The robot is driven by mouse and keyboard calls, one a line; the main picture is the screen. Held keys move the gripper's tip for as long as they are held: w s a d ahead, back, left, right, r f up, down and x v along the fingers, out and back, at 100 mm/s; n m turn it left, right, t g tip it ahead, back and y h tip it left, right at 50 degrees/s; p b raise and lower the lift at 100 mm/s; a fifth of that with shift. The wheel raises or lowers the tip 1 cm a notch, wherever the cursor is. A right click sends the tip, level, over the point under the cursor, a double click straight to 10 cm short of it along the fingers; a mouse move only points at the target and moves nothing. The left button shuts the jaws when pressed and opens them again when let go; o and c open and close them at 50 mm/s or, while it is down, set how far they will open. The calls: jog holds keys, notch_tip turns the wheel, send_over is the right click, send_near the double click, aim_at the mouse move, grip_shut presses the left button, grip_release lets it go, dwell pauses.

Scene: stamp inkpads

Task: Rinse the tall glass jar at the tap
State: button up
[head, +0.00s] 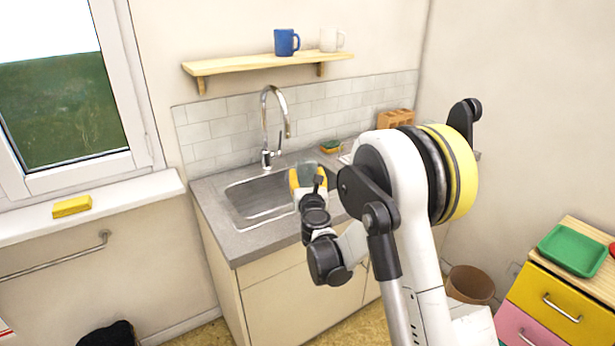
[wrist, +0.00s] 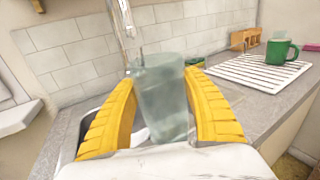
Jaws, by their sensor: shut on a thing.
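The tall glass jar (wrist: 163,98) is clear and greenish, and it stands between the two yellow fingers of my gripper (wrist: 163,112) in the wrist view. My gripper is shut on it. In the head view the jar (head: 306,172) shows only in part above my gripper (head: 308,182), at the right side of the sink (head: 262,196). The tap (head: 275,125) is a tall chrome curve behind the sink. In the wrist view the tap (wrist: 122,28) is behind the jar's upper left. I cannot tell whether water runs.
A white ribbed drying rack (wrist: 262,72) with a green mug (wrist: 281,51) lies right of the sink. A sponge (head: 330,146) and a brown block (head: 396,119) are on the back counter. A shelf (head: 250,64) with a blue mug (head: 286,42) hangs above.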

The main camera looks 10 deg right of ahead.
jog(key=w+a+f, duration=0.1)
jog(key=w+f, duration=0.1)
jog(key=w, duration=1.1)
jog(key=shift+a+f+b, duration=0.3)
jog(key=shift+f, duration=0.05)
jog(key=shift+d, duration=0.15)
jog(key=shift+w+d, duration=0.1)
jog(key=shift+d, duration=0.35)
jog(key=shift+a, duration=0.1)
dwell(0.3)
jog(key=shift+a, duration=0.5)
jog(key=s+d+b, duration=0.1)
jog(key=s, duration=0.7)
dwell(0.4)
jog(key=shift+s, duration=0.1)
dwell(1.0)
